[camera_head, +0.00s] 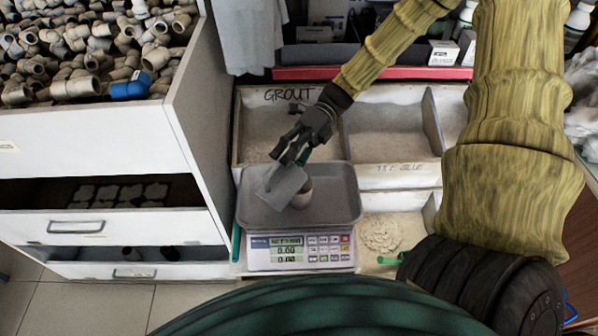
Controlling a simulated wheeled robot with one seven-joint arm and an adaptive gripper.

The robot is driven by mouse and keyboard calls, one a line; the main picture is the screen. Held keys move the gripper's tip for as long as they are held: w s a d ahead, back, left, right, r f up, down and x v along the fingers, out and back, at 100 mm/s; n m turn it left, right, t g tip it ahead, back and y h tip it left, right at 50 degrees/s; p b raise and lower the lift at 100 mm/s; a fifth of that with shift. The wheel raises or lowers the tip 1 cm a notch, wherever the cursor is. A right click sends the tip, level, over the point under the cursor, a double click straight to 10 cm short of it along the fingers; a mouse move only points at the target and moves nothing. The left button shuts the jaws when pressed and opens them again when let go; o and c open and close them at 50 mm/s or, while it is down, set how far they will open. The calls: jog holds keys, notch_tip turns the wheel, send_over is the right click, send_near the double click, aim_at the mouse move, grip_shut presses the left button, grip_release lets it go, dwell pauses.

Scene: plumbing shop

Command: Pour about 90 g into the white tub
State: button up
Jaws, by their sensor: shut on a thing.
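My gripper (296,150) is shut on the green handle of a grey scoop (284,186). The scoop is over the pan of the scale (340,205), its flat face tilted toward the camera. A small pale round tub (304,196) is on the pan, just right of the scoop and partly hidden by it; I take it for the white tub. I cannot see inside the tub or tell whether the scoop holds powder. The scale's display (287,250) has small green digits; the middle line looks like 0.00.
Behind the pan is a bin marked GROUT (262,128) with grey powder. Right of it is another powder bin (388,140), with a glue label on its front. A lower bin (385,233) holds pale powder and a green-handled tool. A white cabinet (185,130) of pipe fittings stands close on the left.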

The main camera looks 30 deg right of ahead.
jog(key=shift+w+d+r+y, duration=0.1)
jog(key=shift+d+y, duration=0.2)
jog(key=shift+w+d+r+g+y+p, duration=0.1)
jog(key=shift+w+d+g+y+p, duration=0.1)
jog(key=shift+d+y+p, duration=0.25)
jog(key=shift+w+d+r+g+y+p, duration=0.1)
jog(key=shift+w+d+y+p, duration=0.05)
jog(key=shift+d+y+p, duration=0.2)
dwell(0.6)
jog(key=shift+d+y, duration=0.4)
jog(key=shift+d, duration=0.2)
jog(key=shift+w+d, duration=0.1)
jog(key=shift+w, duration=0.1)
jog(key=shift+d+g+y, duration=0.25)
jog(key=shift+g+y, duration=0.05)
jog(key=shift+w+d+y, duration=0.2)
jog(key=shift+d+y, duration=0.3)
dwell(4.7)
